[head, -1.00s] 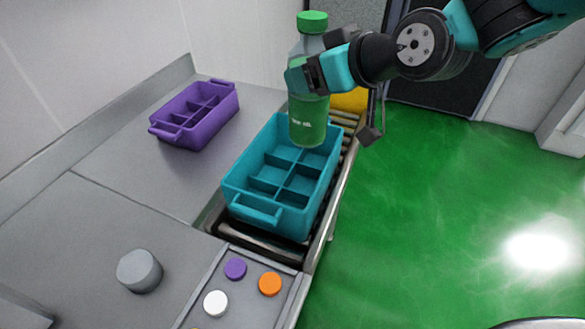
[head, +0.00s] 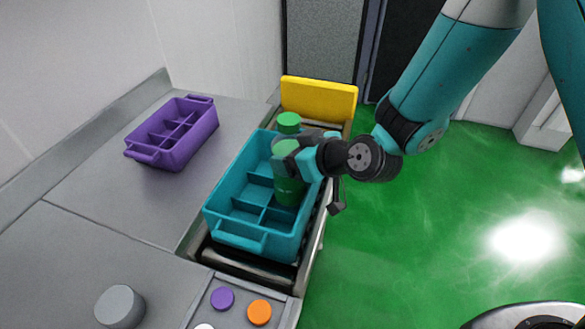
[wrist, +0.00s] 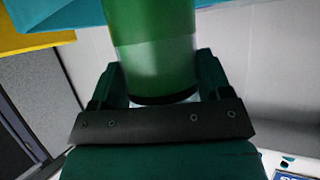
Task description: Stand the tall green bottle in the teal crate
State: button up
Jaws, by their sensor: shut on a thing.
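The tall green bottle (head: 289,190) with a green cap is upright in the head view. My gripper (head: 286,158) is shut around its upper part. The bottle's lower part is down inside the teal crate (head: 232,236), in a compartment on the right side. Its base is hidden, so I cannot tell whether it touches the crate floor. In the wrist view the green bottle (wrist: 150,50) stands between my gripper's fingers (wrist: 158,85), and a teal strip of the crate (wrist: 55,14) shows at the top left.
The teal crate sits on a roller conveyor. A yellow panel (head: 318,102) stands behind it. A purple crate (head: 172,134) is on the grey counter at left. A grey cylinder (head: 119,306) and coloured discs, including an orange one (head: 259,312), are in front. Green floor is clear at right.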

jog(key=shift+f, duration=2.05)
jog(key=o, duration=1.4)
jog(key=shift+s, duration=0.15)
